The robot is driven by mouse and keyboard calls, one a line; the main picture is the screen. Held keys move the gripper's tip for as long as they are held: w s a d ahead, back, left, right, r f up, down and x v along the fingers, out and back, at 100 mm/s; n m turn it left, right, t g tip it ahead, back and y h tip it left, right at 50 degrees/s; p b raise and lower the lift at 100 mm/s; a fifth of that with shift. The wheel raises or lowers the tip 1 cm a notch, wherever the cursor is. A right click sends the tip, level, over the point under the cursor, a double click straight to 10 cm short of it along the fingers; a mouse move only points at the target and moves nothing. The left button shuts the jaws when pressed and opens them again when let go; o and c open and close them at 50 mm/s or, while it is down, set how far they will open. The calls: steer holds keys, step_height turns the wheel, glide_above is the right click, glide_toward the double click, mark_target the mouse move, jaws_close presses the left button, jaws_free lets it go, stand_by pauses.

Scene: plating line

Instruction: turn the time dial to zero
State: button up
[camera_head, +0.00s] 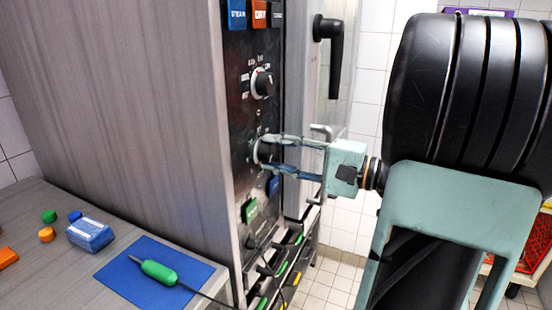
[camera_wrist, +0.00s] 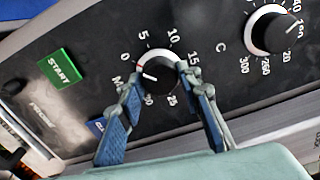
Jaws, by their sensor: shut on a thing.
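The time dial (camera_head: 262,152) is the lower black knob on the oven's dark control panel. In the wrist view the time dial (camera_wrist: 158,69) sits in a ring of numbers with 0, 5, 10, 15, 25 and 30 readable. Its red and white pointer mark is on the left side, roughly toward the 0. My gripper (camera_head: 267,154) reaches the knob from the right. In the wrist view my gripper (camera_wrist: 158,75) has one blue finger on each side of the knob, shut on it. The fingers hide part of the lower scale.
The temperature dial (camera_head: 264,83) is above it. A green START button (camera_head: 250,211) and a blue button (camera_head: 274,186) lie below. A black door handle (camera_head: 333,50) juts out above my gripper. A counter at left holds a blue mat (camera_head: 208,272) with a green-handled probe (camera_head: 159,272).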

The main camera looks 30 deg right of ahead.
stand_by(0.3)
steer(key=o, duration=1.2)
steer(key=shift+c, duration=0.2)
steer(key=shift+d, duration=0.1)
steer(key=v, duration=1.2)
